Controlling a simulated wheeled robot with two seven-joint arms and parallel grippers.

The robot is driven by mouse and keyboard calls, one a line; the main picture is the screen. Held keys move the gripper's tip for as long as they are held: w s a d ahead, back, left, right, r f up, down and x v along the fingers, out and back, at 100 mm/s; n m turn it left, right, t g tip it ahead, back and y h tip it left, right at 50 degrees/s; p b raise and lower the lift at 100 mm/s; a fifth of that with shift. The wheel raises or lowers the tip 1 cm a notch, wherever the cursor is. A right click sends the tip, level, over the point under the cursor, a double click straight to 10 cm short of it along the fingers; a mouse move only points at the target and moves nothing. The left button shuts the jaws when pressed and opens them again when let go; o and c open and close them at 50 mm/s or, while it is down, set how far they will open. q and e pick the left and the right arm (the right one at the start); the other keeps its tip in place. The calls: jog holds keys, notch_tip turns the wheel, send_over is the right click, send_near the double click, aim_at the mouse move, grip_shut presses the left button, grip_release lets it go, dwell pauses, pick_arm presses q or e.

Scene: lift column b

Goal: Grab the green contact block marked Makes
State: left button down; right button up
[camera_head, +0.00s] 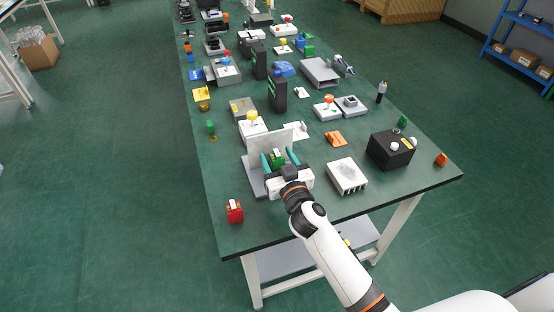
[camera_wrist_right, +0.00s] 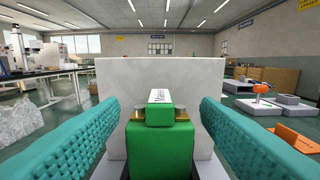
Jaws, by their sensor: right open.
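The green contact block (camera_wrist_right: 160,143) is in the middle of the right wrist view, with a white label reading "Makes" on its top. In the head view the block (camera_head: 278,157) stands on a grey stand with an upright light plate (camera_head: 270,143) behind it. My right gripper (camera_head: 279,160) is open, with one teal finger on each side of the block. In the right wrist view the fingers (camera_wrist_right: 160,128) show gaps to the block on both sides. The block's lower part is cut off there. My left gripper is not in view.
A red block (camera_head: 235,211) stands to the left near the table's front edge. A white finned box (camera_head: 347,175) and a black box (camera_head: 390,149) stand to the right. Many other parts fill the green table (camera_head: 290,217) farther back.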

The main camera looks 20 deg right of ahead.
jog(key=shift+w+f, duration=0.1)
jog(key=shift+w, duration=1.15)
jog(key=c, duration=1.1)
